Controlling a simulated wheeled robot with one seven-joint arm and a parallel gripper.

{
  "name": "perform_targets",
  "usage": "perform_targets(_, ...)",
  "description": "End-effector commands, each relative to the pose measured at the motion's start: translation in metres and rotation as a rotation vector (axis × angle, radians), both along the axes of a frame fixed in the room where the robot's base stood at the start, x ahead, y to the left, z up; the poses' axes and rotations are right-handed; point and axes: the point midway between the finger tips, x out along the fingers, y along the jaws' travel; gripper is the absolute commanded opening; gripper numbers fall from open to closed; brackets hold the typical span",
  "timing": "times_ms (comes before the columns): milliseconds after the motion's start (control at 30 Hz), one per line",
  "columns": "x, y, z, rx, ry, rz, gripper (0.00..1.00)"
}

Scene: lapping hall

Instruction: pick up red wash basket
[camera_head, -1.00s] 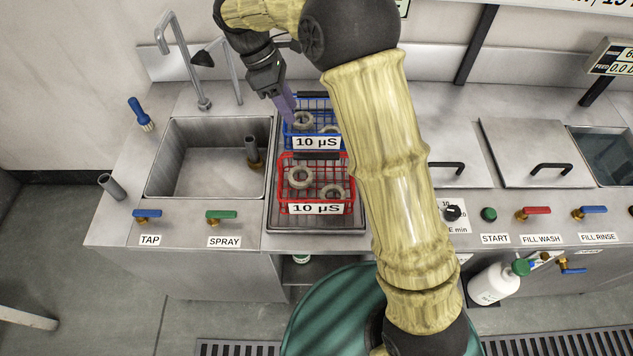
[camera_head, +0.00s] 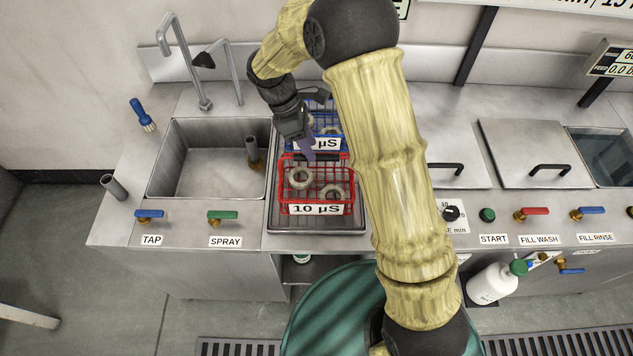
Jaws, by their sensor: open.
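The red wash basket (camera_head: 316,208) is a wire basket with a "10 µS" label on its front and ring-shaped metal parts inside. It stands on a metal tray (camera_head: 290,226) right of the sink. A blue wash basket (camera_head: 327,110) stands right behind it, with a similar label partly covered by my gripper. My gripper (camera_head: 310,153) points down above the back edge of the red basket, near the gap between the two baskets. One purple finger shows clearly. The gripper is open; I cannot tell whether it touches the red basket.
A sink (camera_head: 207,172) with a tall tap (camera_head: 180,60) lies to the left, a blue brush (camera_head: 142,114) beside it. My arm hides the counter right of the baskets. A lidded bath (camera_head: 540,155) stands further right. Valve handles such as the green spray handle (camera_head: 222,215) line the front.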

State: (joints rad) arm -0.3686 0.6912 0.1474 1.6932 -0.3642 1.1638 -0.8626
Motion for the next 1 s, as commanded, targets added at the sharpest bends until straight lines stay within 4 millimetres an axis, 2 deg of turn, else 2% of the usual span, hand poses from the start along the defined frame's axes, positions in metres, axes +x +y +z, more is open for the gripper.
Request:
perform_targets(133, -0.002, -0.005, -0.011, 0.000, -0.001, 0.000, 0.43)
perform_targets(533, -0.004, -0.008, -0.016, -0.001, 0.001, -0.001, 0.43)
perform_targets(800, -0.014, -0.024, -0.049, -0.002, 0.002, 0.001, 0.43)
perform_targets(1000, -0.015, -0.027, -0.058, 0.000, -0.002, 0.000, 0.43)
